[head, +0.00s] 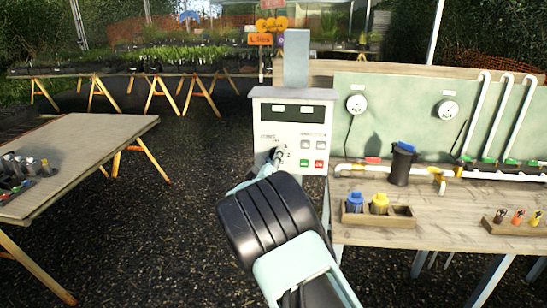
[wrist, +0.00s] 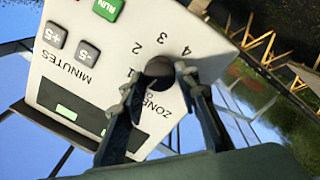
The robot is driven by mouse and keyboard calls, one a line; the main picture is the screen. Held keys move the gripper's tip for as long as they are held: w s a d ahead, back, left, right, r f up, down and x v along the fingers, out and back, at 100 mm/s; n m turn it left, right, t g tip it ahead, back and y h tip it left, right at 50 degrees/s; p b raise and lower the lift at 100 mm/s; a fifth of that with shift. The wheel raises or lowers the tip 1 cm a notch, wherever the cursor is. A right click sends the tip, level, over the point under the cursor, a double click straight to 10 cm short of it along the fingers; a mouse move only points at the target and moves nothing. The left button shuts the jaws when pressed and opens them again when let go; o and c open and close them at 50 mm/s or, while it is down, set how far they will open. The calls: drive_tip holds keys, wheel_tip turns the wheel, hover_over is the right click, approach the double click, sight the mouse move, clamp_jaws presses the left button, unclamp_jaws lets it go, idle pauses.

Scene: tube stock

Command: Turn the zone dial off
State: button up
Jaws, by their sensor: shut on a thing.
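The zone dial (wrist: 159,66) is a dark round knob on the white face of the control box (head: 292,107). In the wrist view the panel appears upside down, with numbers around the dial and the word ZONE beside it. My gripper (wrist: 160,80) has one finger on each side of the dial and is shut on it. In the head view my gripper (head: 277,156) reaches the lower left of the panel, and its fingers mostly hide the dial. I cannot tell which number the dial points to.
The panel also has a green button (head: 304,163), a red button (head: 319,164), grey MINUTES buttons and two small displays. To the right, a wooden bench (head: 450,195) carries a dark jug (head: 403,165), blue and yellow bottles and pipes. A table (head: 90,150) stands at left.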

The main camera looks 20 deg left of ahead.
drive_tip(key=shift+n, duration=1.5)
drive_tip(key=o, duration=1.2)
drive_tip(key=shift+c, duration=0.2)
drive_tip(key=s+d, duration=0.2)
drive_tip(key=s, duration=0.9)
drive_tip(key=shift+s+f, duration=0.2)
drive_tip(key=shift+s, duration=0.2)
